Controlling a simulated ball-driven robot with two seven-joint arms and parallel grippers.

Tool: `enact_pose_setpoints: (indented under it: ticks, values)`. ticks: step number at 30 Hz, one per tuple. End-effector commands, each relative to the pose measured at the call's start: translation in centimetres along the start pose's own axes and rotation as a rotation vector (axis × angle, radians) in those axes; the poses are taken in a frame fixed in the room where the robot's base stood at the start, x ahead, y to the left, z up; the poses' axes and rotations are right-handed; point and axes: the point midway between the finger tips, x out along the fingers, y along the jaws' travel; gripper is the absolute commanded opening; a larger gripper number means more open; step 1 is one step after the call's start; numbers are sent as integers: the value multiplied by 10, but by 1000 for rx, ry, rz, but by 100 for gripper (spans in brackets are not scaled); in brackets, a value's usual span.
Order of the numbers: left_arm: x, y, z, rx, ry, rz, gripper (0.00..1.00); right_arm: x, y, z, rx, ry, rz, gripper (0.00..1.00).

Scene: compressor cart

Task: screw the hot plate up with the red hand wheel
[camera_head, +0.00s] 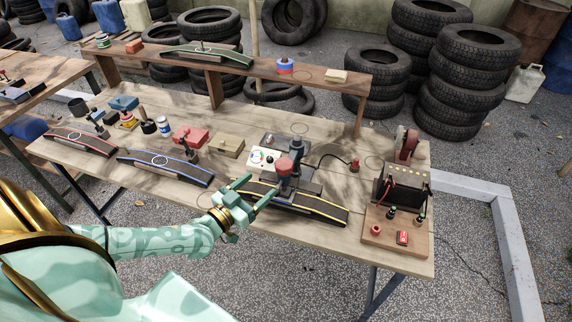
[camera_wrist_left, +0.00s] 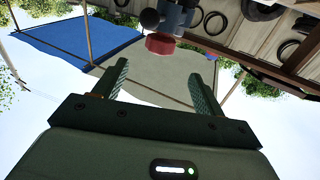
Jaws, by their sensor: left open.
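The red hand wheel (camera_head: 284,166) sits on the press that stands on the black strip with yellow edges (camera_head: 318,205) at the front of the bench. It also shows in the left wrist view (camera_wrist_left: 160,43), just beyond the fingertips and roughly centred between them. My left gripper (camera_head: 264,182) is open and empty, to the left of the wheel, its fingers pointing at it. The fingers also show apart in the left wrist view (camera_wrist_left: 160,70). I cannot clearly make out the hot plate among the press parts. My right gripper is not in view.
A white control box (camera_head: 262,158) with knobs stands behind the press. A blue-edged strip (camera_head: 165,166) and a red-edged strip (camera_head: 78,142) lie to the left. A wooden board (camera_head: 400,240) with a black device is at the right. A raised shelf (camera_head: 300,79) runs along the back.

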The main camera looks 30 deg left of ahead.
Motion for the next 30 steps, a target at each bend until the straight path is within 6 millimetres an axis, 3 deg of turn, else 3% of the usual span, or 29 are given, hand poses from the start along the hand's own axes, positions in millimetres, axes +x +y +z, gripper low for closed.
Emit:
enact_pose_setpoints:
  ticks: [6,13,18,27,30]
  values:
    - [59,0,2,-2,4,0,71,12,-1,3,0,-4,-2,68]
    - [102,0,2,0,1,0,71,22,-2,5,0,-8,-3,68]
    - [116,0,2,-1,-2,1,71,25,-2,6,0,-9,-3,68]
    - [118,0,0,-1,-1,1,71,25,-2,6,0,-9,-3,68]
    - [118,0,0,-1,-1,1,43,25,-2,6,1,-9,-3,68]
